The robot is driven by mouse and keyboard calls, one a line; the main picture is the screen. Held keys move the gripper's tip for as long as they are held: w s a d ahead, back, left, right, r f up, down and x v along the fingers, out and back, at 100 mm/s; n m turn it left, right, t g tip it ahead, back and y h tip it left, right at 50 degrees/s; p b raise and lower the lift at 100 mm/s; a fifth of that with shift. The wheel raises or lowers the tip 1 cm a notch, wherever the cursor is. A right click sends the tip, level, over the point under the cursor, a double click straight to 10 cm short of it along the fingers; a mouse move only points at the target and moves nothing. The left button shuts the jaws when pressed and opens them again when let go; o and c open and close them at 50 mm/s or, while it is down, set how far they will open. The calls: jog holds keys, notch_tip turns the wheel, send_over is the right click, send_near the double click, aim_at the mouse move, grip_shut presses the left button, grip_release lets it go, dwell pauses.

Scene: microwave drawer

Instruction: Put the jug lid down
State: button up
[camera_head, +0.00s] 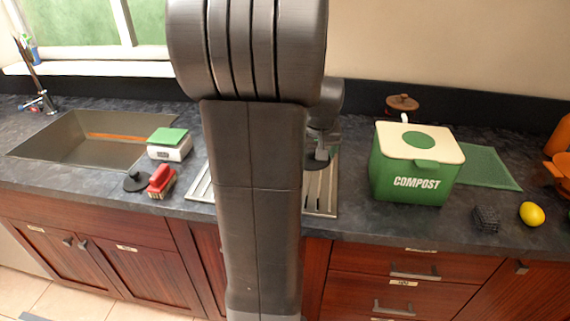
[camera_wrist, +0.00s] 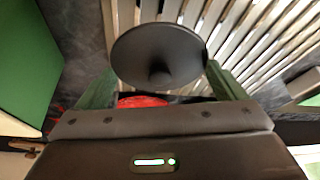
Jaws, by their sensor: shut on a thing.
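The jug lid (camera_wrist: 158,57) is a dark round disc with a small knob. In the wrist view it is between the two green fingers of my gripper (camera_wrist: 158,88), which is shut on it. In the head view the dark lid (camera_head: 316,164) shows just right of my arm, under my gripper (camera_head: 321,153), over the slatted metal drainer. Whether the lid touches the slats cannot be told. My arm column hides part of this area. A red thing (camera_wrist: 143,101) shows partly behind the lid in the wrist view.
The slatted drainer (camera_head: 320,205) lies in the counter. Right of it stands a green compost box (camera_head: 405,185), then a dark basket (camera_head: 486,219) and a lemon (camera_head: 531,214).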

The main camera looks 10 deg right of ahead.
notch_tip(320, 180, down, 8)
jog(key=shift+s+f, duration=0.1)
jog(key=shift+f, duration=0.15)
jog(key=o, duration=0.5)
jog(key=shift+f, duration=0.15)
jog(key=shift+o, duration=0.9)
jog(key=shift+r, duration=0.2)
jog(key=shift+r, duration=0.2)
jog(key=v, duration=1.1)
jog(key=shift+s+r, duration=0.15)
jog(key=shift+r, duration=0.15)
